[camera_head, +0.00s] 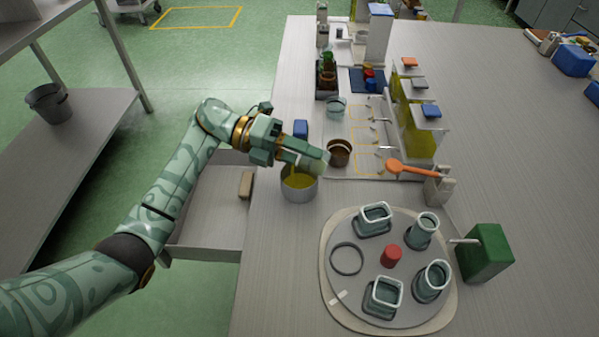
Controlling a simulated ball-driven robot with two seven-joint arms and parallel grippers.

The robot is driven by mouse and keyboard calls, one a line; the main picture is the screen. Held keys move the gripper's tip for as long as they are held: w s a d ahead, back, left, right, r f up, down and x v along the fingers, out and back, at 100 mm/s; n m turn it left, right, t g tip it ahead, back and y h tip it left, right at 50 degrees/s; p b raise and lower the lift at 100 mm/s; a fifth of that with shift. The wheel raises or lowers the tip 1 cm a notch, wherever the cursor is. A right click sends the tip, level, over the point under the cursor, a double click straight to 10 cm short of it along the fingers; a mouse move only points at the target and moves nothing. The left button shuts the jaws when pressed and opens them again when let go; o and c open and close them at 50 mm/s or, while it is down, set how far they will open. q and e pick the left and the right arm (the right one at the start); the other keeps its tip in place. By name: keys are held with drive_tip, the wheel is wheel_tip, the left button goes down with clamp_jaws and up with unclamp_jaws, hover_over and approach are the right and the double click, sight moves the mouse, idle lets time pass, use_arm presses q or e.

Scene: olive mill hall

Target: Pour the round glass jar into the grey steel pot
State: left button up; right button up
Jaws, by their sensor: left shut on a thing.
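The grey steel pot (299,191) stands on the table near its left edge, with yellow-green liquid inside. My left gripper (318,158) is directly over the pot's far rim. It is shut on the round glass jar (311,166), which looks tilted over the pot. The gripper fingers hide much of the jar, so I cannot tell how much is in it or whether liquid is flowing. My right gripper is not in view.
A round turntable (340,289) with several glass jars stands at the front right, near a green box (484,252). A brown cup (340,152) is right of the gripper. An open drawer (208,215) juts out left.

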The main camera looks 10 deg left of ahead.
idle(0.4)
use_arm(q)
drive_tip(key=shift+a+r+h+b, duration=0.25)
drive_tip(key=shift+r+h+b, duration=0.5)
drive_tip(key=shift+r+h, duration=0.5)
idle(1.5)
